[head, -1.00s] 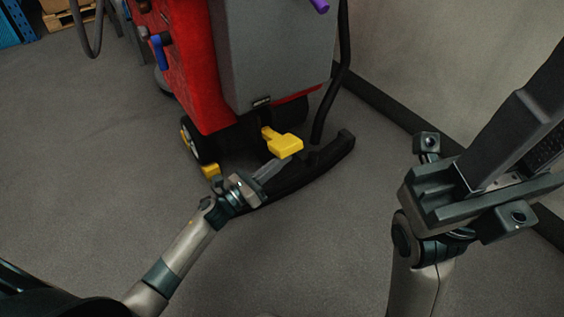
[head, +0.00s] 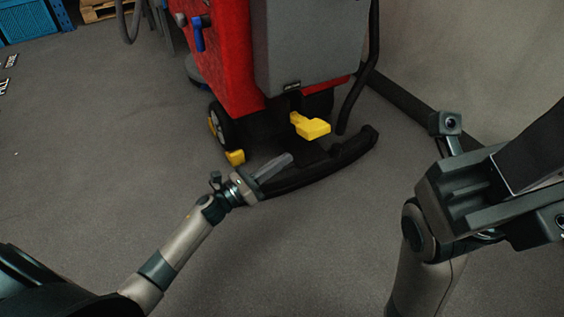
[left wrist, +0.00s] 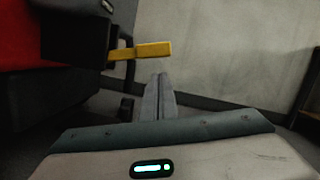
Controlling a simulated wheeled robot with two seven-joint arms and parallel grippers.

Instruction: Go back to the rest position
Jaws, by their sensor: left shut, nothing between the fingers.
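My left gripper (head: 288,158) is shut and empty, low over the floor in front of the red and grey scrubber machine (head: 310,45). Its fingers point toward the black curved squeegee bar (head: 335,160), partly covering it; whether they touch it I cannot tell. The yellow pedal (head: 312,127) is above and right of the fingertips, apart from them. In the left wrist view the shut fingers (left wrist: 160,80) lie below the yellow pedal (left wrist: 150,50). My right gripper (head: 505,185) is large at the right edge, its fingertips cut off by the frame.
A pale wall (head: 470,60) with a dark skirting runs along the right behind the machine. A blue rack (head: 28,22) and a wooden pallet (head: 98,9) stand at the far left back. The grey floor (head: 90,150) at the left is clear.

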